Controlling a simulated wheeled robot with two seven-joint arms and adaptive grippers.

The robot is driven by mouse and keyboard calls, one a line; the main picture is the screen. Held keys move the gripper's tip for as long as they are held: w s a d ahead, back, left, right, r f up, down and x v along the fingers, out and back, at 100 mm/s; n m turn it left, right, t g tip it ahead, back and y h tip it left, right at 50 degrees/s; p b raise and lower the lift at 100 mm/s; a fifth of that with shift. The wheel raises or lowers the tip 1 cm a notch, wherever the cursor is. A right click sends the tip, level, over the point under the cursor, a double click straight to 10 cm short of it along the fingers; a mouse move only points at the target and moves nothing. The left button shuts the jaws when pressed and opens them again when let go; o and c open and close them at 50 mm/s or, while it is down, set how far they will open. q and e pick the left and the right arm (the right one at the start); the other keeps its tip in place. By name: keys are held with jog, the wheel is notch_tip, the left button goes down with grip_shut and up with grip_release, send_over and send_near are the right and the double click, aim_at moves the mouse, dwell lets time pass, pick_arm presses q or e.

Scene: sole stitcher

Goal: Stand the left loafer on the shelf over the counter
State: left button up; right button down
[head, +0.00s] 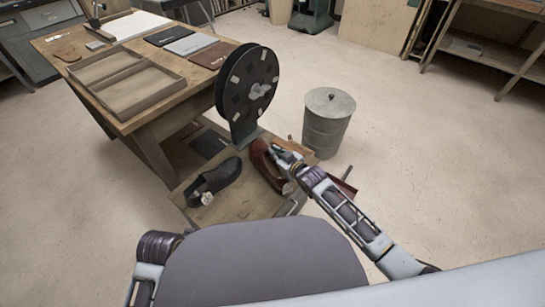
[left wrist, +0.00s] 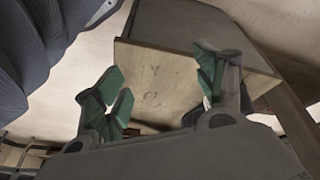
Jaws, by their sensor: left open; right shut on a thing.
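A red-brown loafer (head: 262,160) is at the low wooden board in the head view, beside a black shoe (head: 216,180) that lies to its left. My right gripper (head: 282,158) is shut on the red-brown loafer at its right side; the arm hides part of the loafer. Whether the loafer touches the board is hard to tell. My left gripper (left wrist: 158,80) shows in the left wrist view, its green-padded fingers apart and nothing between them. I cannot make out a shelf over a counter for sure.
A large black reel (head: 247,85) stands behind the shoes. A lidded grey bin (head: 328,120) stands to their right. The wooden workbench (head: 160,122) at left bears a shallow tray and several flat sheets. A wooden bench (head: 490,55) stands far right. Open floor lies between.

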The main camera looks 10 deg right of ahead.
aim_at(269, 159)
jog(key=shift+w+a, duration=0.2)
jog(key=shift+w, duration=0.25)
jog(key=shift+w+a+r, duration=0.1)
jog(key=shift+w+a, duration=0.1)
jog(key=shift+w, duration=0.2)
pick_arm(q)
jog(key=shift+d+f, duration=0.25)
jog(key=shift+f, duration=0.6)
jog(key=shift+r, duration=0.1)
pick_arm(e)
jog(key=shift+w+a+b, duration=0.2)
jog(key=shift+w+b, duration=0.15)
jog(key=shift+w, duration=0.05)
jog(key=shift+f+b, duration=0.9)
jog(key=shift+f, duration=0.85)
pick_arm(q)
jog(key=shift+t+h, duration=0.5)
jog(key=x, duration=0.4)
jog(key=shift+s+d+f, duration=0.25)
jog(key=shift+f, duration=0.1)
pick_arm(e)
jog(key=c, duration=1.5)
grip_release()
jog(key=shift+f, duration=0.1)
